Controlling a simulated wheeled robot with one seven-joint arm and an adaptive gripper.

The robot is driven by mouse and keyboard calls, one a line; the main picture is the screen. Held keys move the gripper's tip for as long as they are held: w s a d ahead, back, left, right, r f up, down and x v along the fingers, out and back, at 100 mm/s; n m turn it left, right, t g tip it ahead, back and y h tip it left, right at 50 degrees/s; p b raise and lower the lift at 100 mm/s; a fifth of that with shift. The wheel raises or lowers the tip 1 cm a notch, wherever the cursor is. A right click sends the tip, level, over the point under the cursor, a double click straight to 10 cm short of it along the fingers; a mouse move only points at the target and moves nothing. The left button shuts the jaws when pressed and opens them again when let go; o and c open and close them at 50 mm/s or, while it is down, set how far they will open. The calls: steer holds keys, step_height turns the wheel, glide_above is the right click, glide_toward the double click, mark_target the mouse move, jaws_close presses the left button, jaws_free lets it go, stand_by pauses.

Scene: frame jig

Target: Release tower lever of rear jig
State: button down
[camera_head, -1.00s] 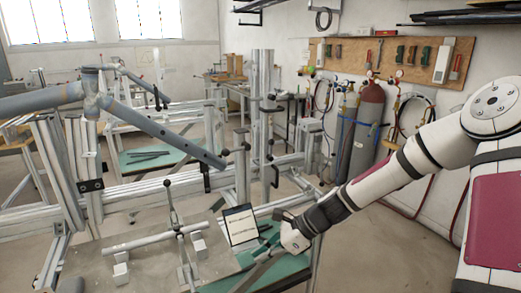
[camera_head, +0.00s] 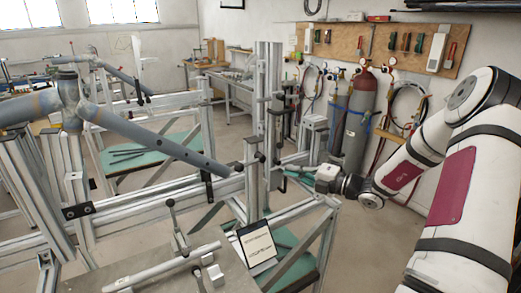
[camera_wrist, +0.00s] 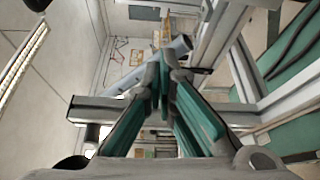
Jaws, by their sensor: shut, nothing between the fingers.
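The upright aluminium tower (camera_head: 266,85) stands at the centre of the head view, at the end of the horizontal jig beam (camera_head: 150,207). Small dark clamp parts and black knobs (camera_head: 261,157) sit on it; I cannot tell which one is the tower lever. My gripper (camera_head: 292,172) is just right of the tower, at about the height of the lower knobs, pointing left. Contact with the tower cannot be made out. In the wrist view, its green-padded fingers (camera_wrist: 163,62) meet at the tips, shut and empty. A grey frame tube end (camera_wrist: 181,45) shows beyond them.
A grey bicycle-frame tube (camera_head: 150,140) slopes down to the tower from the left. A framed sign (camera_head: 257,246) stands below the gripper, on a bench with a lever and rod (camera_head: 165,270). Gas cylinders (camera_head: 358,125) stand behind on the right. Open floor lies right of the jig.

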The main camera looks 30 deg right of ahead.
steer(key=w, duration=1)
steer(key=shift+d+r+m+t+p, duration=0.2)
steer(key=shift+d+m+t+p, duration=0.15)
steer(key=shift+p, duration=0.1)
steer(key=shift+d+r, duration=0.15)
steer(key=shift+d, duration=0.55)
